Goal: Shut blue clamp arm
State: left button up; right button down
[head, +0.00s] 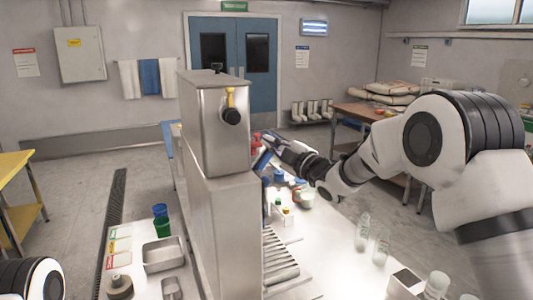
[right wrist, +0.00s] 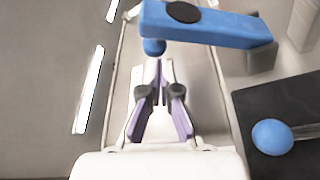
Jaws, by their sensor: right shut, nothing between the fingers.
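The blue clamp arm (right wrist: 205,22) is a thick blue bar with a dark round disc on top, crossing the upper part of the right wrist view. A blue ball (right wrist: 153,47) shows just under its left part. My right gripper (right wrist: 158,66) is shut and empty, its fingertips just below that ball in the picture; I cannot tell whether they touch. In the head view my right gripper (head: 268,138) is beside the steel machine (head: 222,140), near a blue piece (head: 262,160) partly hidden by the machine. My left gripper is out of view; only part of my left arm shows.
A second blue ball (right wrist: 272,137) on a metal rod is at the right of the wrist view. On the bench stand a green-and-blue cup (head: 161,220), a steel tray (head: 164,253) and clear bottles (head: 363,231). Rollers (head: 280,262) lie right of the machine.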

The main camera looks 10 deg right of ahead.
jog(key=w+d+f+m+t+h+b, duration=0.1)
jog(key=d+f+m+t+h+b, duration=0.2)
jog(key=f+m+b, duration=0.5)
jog(key=d+m+h+b, duration=0.1)
jog(key=d+m+b, duration=0.1)
jog(key=m+b, duration=0.2)
jog(key=shift+w+d+m+t, duration=0.25)
jog(key=shift+d+m+t, duration=0.15)
jog(key=shift+m, duration=0.7)
jog(key=shift+f, duration=0.1)
jog(key=shift+f, duration=0.1)
